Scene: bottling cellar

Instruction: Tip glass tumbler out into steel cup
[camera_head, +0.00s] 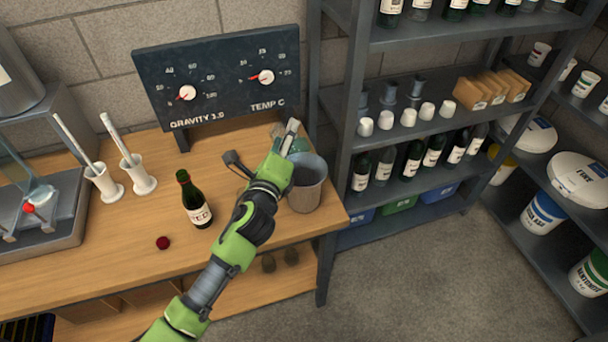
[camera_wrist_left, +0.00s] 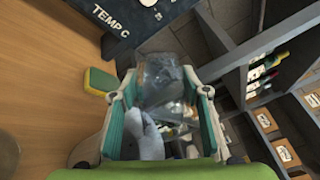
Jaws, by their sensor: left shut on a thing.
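My left gripper (camera_head: 288,138) reaches over the right end of the wooden bench, above and just behind the rim of the steel cup (camera_head: 308,186). The cup is a wide grey vessel standing upright, partly covered by my forearm. In the left wrist view my left gripper (camera_wrist_left: 160,100) is shut on the glass tumbler (camera_wrist_left: 163,75), a clear vessel between the two teal-lined fingers. In the head view the tumbler is mostly hidden by the gripper. Its tilt and contents are unclear. My right gripper is not in view.
A dark green bottle (camera_head: 194,202) and a small dark red ball (camera_head: 163,242) are on the bench left of my arm. A gauge board (camera_head: 218,78) stands behind. A metal shelf rack (camera_head: 345,150) rises close on the right. A yellow-green sponge (camera_wrist_left: 99,82) lies near the gripper.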

